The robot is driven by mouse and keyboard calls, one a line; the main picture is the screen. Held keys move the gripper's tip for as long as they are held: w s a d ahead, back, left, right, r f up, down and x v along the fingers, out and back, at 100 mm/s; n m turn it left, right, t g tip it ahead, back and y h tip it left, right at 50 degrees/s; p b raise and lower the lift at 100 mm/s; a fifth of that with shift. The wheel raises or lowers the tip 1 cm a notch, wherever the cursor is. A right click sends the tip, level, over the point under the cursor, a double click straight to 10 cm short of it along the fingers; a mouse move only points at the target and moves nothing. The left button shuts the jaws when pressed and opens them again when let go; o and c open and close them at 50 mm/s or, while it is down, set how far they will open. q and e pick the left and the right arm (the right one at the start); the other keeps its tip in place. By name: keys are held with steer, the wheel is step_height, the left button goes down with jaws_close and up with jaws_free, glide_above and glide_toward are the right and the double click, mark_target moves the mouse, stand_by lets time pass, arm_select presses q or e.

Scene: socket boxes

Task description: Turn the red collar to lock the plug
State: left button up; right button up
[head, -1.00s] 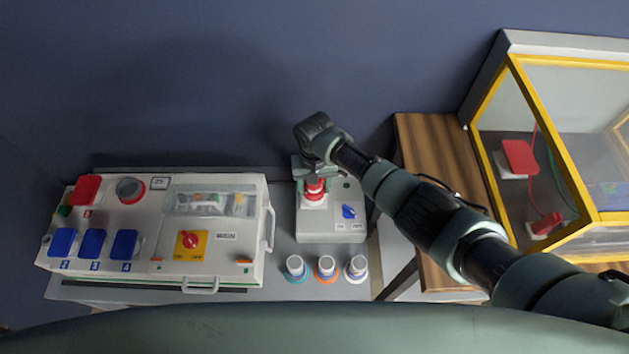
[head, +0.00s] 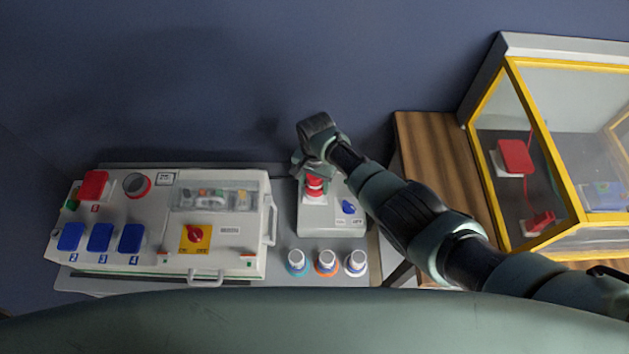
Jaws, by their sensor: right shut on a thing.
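The red collar (head: 315,184) sits on a white socket on the small grey box (head: 332,224), right of the big socket box. My right gripper (head: 313,177) is over it from behind and above, shut on the collar. The fingers and my wrist hide the top of the collar, and the plug cannot be made out separately. A blue switch (head: 348,206) is on the same box to the right of the collar. My left gripper is not in view.
The large white socket box (head: 215,259) with blue and red covers stands on the left. Several white plugs with coloured rings (head: 326,262) stand in front of the small box. A wooden table (head: 436,160) carries a yellow-framed clear case (head: 486,95) on the right.

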steer(key=shift+w+r, duration=0.1)
steer(key=shift+w, duration=0.05)
steer(key=o, duration=1.4)
steer(key=shift+r, duration=0.35)
step_height(320, 180, up, 7)
steer(key=shift+r+p, duration=0.1)
steer(key=shift+p, duration=0.9)
